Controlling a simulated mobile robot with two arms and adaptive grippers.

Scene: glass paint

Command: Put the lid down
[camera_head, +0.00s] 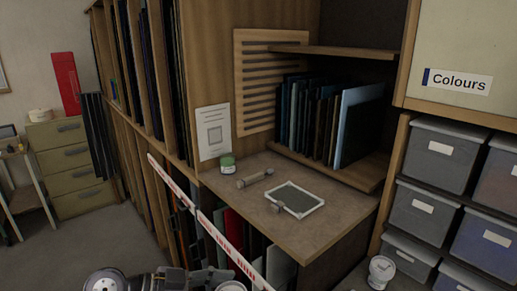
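A small jar with a green band near its top (227,163) stands upright at the back left of the brown worktop (318,236). It is too small to tell whether a lid sits on it. No separate lid can be made out for certain. Grey parts of my arm show at the bottom edge, left of centre, cut off by the frame. My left gripper (205,279) seems to be at their right end, low in front of the worktop. Its fingers, and anything in them, cannot be made out.
A roller-like tool (254,178) and a pale-framed dark panel (297,200) with a small cylinder at its left lie on the worktop. Upright sheets (360,122) stand in the shelf behind. A red-and-white rail (225,244) crosses in front. Grey bins (437,154) stand right.

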